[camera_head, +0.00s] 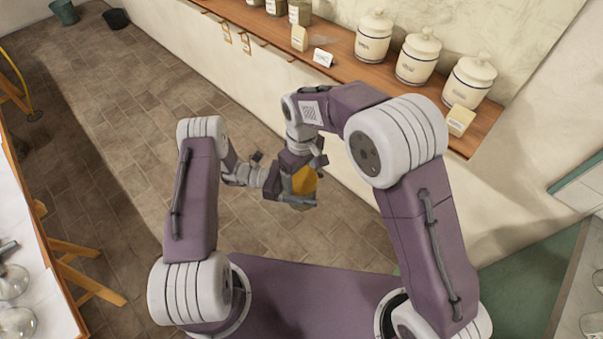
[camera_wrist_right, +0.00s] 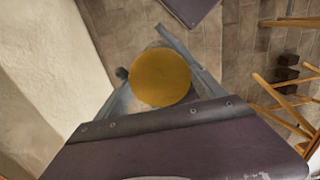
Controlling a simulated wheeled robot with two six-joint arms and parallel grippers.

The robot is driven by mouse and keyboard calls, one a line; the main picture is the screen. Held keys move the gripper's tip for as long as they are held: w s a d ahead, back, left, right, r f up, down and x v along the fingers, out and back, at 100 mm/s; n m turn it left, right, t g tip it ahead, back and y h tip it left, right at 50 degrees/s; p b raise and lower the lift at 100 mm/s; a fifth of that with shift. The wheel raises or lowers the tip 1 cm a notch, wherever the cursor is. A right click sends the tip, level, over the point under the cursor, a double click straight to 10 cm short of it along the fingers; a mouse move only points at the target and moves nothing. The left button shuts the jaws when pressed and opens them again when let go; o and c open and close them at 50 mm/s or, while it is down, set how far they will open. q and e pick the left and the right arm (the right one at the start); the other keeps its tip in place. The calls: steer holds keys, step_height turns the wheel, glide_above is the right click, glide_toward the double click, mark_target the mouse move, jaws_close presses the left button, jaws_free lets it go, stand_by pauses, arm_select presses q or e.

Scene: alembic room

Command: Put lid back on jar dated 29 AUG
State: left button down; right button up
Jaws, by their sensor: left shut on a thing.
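A round ochre-yellow thing (camera_head: 304,181) is held in the middle of the head view by my left gripper (camera_head: 300,199), which is shut on it. In the right wrist view it shows as a flat yellow disc (camera_wrist_right: 160,77); I cannot tell whether it is a lid. My right gripper (camera_head: 306,164) is just above it, its fingers apart on either side of the disc in the wrist view. Three cream jars with domed lids, left (camera_head: 373,38), middle (camera_head: 418,58) and right (camera_head: 468,84), stand on the wooden shelf (camera_head: 342,67). Their writing is unreadable.
Small cards (camera_head: 299,38), (camera_head: 322,58) and (camera_head: 460,120) stand along the shelf's front. A table with glassware (camera_head: 14,284) is at the left edge. The tiled floor between is clear.

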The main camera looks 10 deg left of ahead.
steer(key=shift+c, duration=1.3)
steer(key=m, duration=0.3)
steer(key=o, duration=1.5)
steer(key=shift+r, duration=2.25)
